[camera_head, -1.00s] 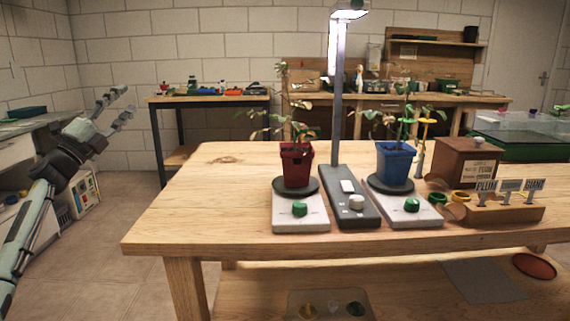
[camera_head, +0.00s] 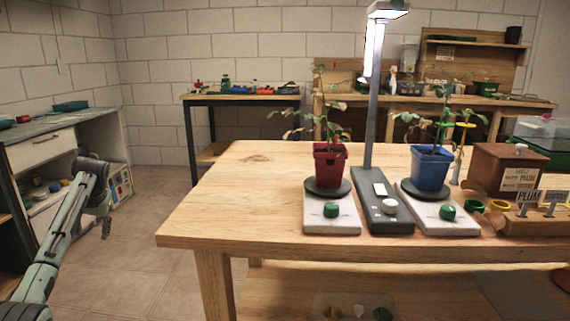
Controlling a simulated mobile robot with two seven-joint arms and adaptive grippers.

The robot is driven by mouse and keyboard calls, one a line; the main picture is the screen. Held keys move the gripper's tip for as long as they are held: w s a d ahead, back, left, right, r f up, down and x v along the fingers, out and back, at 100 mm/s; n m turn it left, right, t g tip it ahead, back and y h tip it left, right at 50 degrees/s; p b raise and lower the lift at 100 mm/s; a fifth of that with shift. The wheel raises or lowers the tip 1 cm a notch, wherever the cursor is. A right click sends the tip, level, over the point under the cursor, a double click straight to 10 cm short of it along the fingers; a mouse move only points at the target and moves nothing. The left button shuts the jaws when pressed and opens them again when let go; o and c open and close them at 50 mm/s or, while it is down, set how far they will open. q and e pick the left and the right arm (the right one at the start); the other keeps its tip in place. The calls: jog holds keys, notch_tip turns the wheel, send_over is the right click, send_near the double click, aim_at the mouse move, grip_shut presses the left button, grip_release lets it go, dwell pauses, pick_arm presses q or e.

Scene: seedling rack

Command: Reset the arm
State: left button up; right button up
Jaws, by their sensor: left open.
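My left arm comes in from the lower left, and its left gripper (camera_head: 106,228) hangs down at the wrist end, beside the table and over the floor. It is open and holds nothing that I can see; its fingers are small and partly hidden by the wrist. The gripper is apart from the wooden table (camera_head: 215,205), to the left of it. My right gripper is out of view.
On the table stand a red pot (camera_head: 329,165) and a blue pot (camera_head: 429,170) on white turntable bases, with a lamp post (camera_head: 371,110) between them. A wooden box (camera_head: 508,170) is at right. A grey side counter (camera_head: 60,122) stands at left. Floor between is clear.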

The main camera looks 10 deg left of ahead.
pick_arm(q)
jog(key=s+d+f+m+t+h, duration=0.1)
jog(key=s+d+f+m, duration=0.3)
jog(key=s+d+f, duration=1.5)
jog(key=s+d+r+m+h, duration=0.1)
jog(key=s+d+r, duration=0.1)
jog(key=s+d, duration=0.65)
jog(key=s+d+r+m+h, duration=0.15)
jog(key=s+d, duration=0.35)
jog(key=s, duration=0.6)
notch_tip(320, 180, down, 10)
jog(key=w+g+p, duration=0.1)
jog(key=p, duration=0.3)
jog(key=shift+w+a+n+h+p, duration=0.2)
jog(key=shift+a+n+h+p, duration=0.15)
jog(key=shift+n+p, duration=0.1)
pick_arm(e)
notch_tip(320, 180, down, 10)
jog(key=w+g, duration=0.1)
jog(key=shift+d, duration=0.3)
pick_arm(q)
jog(key=shift+f, duration=0.1)
